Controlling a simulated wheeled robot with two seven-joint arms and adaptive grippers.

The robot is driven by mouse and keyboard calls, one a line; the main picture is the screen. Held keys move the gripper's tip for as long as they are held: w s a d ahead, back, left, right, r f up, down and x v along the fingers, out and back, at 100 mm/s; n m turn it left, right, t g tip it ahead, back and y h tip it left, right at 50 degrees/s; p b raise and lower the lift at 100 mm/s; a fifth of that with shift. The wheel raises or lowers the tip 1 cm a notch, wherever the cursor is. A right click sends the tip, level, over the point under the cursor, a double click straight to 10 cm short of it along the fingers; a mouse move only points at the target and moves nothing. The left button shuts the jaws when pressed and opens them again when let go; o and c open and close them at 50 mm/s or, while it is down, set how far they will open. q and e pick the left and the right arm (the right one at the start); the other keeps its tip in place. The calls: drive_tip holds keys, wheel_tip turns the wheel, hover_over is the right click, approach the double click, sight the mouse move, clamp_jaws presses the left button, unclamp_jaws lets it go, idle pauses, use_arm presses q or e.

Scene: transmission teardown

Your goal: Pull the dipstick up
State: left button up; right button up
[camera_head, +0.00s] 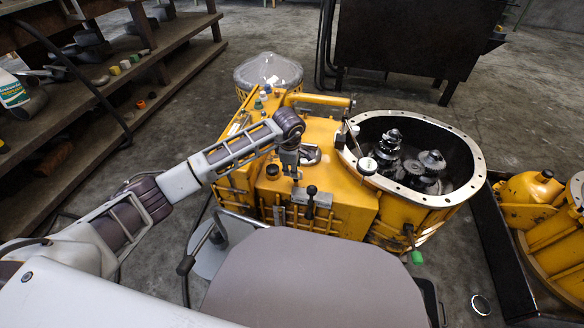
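The yellow transmission (345,205) stands on the floor in the middle, with its round housing open and dark gears (410,165) showing inside. My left arm reaches in from the left, and my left gripper (293,174) points down over the transmission's top, left of the open housing. Its fingers are small and dark here, so I cannot tell whether they are open or shut or touching anything. A black-knobbed upright part (311,191) stands just right of and below the gripper. I cannot make out the dipstick for certain. My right gripper is not in view.
A wooden shelf (110,85) with loose parts and a white bottle (12,90) stands at the left. A dark cabinet (412,38) stands behind. More yellow machinery (530,200) lies at the right beside a black tray wall. Bare concrete floor (520,115) lies at the upper right.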

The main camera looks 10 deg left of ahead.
use_arm(q)
clamp_jaws()
drive_tip(key=shift+r, duration=0.1)
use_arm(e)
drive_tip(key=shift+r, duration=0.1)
